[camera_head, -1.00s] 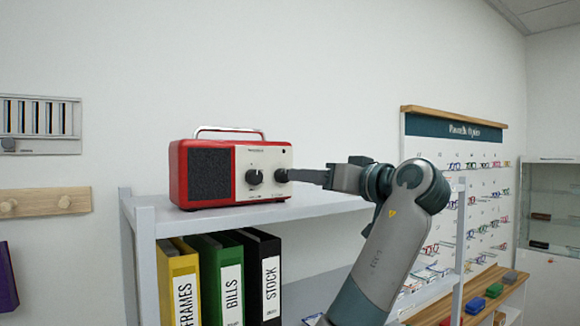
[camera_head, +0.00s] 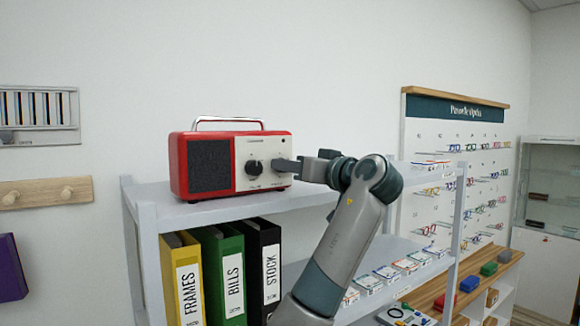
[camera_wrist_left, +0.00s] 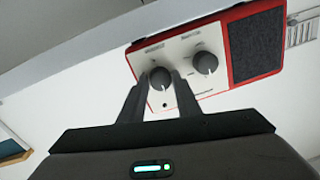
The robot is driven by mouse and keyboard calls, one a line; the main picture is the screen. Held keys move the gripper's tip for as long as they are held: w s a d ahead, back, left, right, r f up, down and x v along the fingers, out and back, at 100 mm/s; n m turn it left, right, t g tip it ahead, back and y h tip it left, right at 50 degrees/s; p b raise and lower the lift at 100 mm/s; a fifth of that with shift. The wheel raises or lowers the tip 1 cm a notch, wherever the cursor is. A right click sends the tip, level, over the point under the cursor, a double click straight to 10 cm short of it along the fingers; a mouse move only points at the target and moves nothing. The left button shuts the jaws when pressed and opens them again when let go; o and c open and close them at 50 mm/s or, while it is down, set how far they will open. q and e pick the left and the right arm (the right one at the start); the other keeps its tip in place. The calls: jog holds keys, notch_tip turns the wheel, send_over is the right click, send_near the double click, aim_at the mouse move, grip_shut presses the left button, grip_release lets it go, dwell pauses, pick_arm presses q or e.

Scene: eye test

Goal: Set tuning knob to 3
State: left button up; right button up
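A red radio (camera_head: 206,138) with a cream front stands on the grey shelf. Its front has two dark knobs. The left knob (camera_head: 253,168) is uncovered in the head view; the right one is mostly behind my left gripper (camera_head: 286,165). In the left wrist view the radio (camera_wrist_left: 185,48) appears upside down. There my left gripper's fingers (camera_wrist_left: 159,82) stand on either side of one knob (camera_wrist_left: 160,76), close to its edges; I cannot tell if they press on it. The other knob (camera_wrist_left: 204,62) is free beside them. The dial numbers are too small to read. My right gripper is out of view.
Yellow (camera_head: 182,280), green (camera_head: 222,275) and black (camera_head: 262,265) binders stand under the grey shelf (camera_head: 170,210). A board with glasses (camera_head: 455,165) is at right. A wooden peg rail (camera_head: 45,191) hangs at left. The shelf right of the radio is free behind my arm.

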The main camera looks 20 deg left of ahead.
pick_arm(q)
jog(key=c, duration=0.5)
